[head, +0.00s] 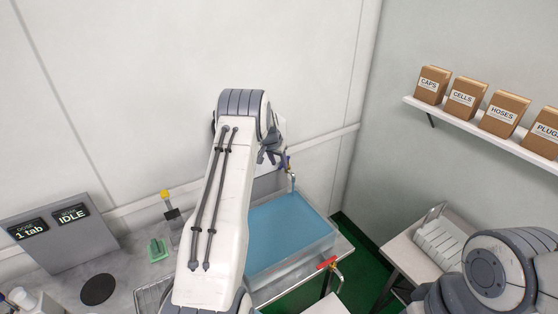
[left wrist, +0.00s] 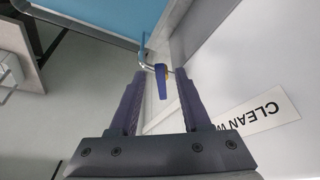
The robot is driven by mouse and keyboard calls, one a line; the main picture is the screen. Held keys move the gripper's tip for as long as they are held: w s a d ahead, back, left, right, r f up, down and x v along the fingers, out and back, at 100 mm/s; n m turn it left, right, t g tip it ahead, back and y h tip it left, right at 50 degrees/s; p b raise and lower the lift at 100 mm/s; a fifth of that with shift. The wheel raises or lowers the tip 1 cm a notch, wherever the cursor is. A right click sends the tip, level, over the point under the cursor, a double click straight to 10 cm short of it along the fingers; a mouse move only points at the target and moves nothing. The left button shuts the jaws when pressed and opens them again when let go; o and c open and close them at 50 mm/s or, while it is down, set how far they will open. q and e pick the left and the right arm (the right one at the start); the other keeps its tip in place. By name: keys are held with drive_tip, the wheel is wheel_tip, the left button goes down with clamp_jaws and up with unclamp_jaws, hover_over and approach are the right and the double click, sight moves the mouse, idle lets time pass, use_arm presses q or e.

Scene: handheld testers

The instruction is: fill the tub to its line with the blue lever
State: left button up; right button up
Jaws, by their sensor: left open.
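The tub (head: 318,247) is a clear-walled basin holding blue water (head: 285,228). It also shows in the left wrist view as blue water (left wrist: 98,14) at the top. The blue lever (head: 288,163) is on a tap at the wall above the tub's back edge. My left gripper (head: 272,150) is open beside it. In the left wrist view the blue lever (left wrist: 160,82) stands between the open fingers, with gaps at the sides. A thin blue streak like running water shows at the spout (left wrist: 143,50). I cannot make out the fill line. My right gripper is out of view.
A red-handled tap (head: 327,263) is at the tub's front right. A "CLEAN W…" label (left wrist: 262,108) is on the wall. A display panel (head: 60,235) reads "1 tab" and "IDLE". A shelf (head: 480,132) of labelled boxes and a side table (head: 405,255) are at right.

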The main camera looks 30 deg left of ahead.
use_arm(q)
drive_tip(key=shift+w+f, duration=0.2)
drive_tip(key=shift+f, duration=0.25)
clamp_jaws()
idle(1.2)
